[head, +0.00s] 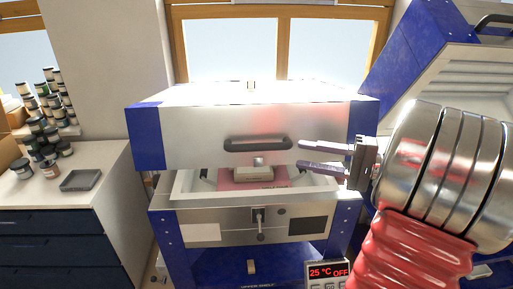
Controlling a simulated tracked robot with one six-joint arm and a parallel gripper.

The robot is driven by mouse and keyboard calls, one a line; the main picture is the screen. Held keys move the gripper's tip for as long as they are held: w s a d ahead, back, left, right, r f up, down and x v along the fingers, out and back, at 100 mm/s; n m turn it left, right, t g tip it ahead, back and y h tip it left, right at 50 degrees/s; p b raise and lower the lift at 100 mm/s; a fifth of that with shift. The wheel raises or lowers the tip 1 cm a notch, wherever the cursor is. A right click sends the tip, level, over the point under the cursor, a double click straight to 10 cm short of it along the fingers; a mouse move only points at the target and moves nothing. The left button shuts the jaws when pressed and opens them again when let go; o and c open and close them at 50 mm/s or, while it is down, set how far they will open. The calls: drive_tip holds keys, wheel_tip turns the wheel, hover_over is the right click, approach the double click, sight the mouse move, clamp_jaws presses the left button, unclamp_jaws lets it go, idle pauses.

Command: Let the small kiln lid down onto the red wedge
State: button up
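The small kiln lid (199,136) is a silver box with blue corners, raised above the kiln base (183,218) with a gap along the front. Its dark bar handle (258,144) is on the front face. My gripper (299,155) is just right of the handle, its two fingers pointing left and apart, with nothing seen between them. It does not appear to hold the handle. A pinkish-red flat piece (228,184) lies inside the kiln, partly under a cream block (255,174). I cannot tell whether it is the red wedge; no clear wedge shape shows.
A latch (258,222) sits on the kiln's front, above a display (328,271) reading 25 °C OFF. A larger blue kiln with a raised lid (407,45) stands at the right. A counter (101,184) with jars and a grey tray (81,180) is at the left.

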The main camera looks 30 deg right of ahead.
sight(268, 149)
drive_tip(key=x, duration=1.3)
drive_tip(key=shift+w+a, duration=0.25)
drive_tip(key=shift+w, duration=0.05)
drive_tip(key=shift+c, duration=0.2)
clamp_jaws()
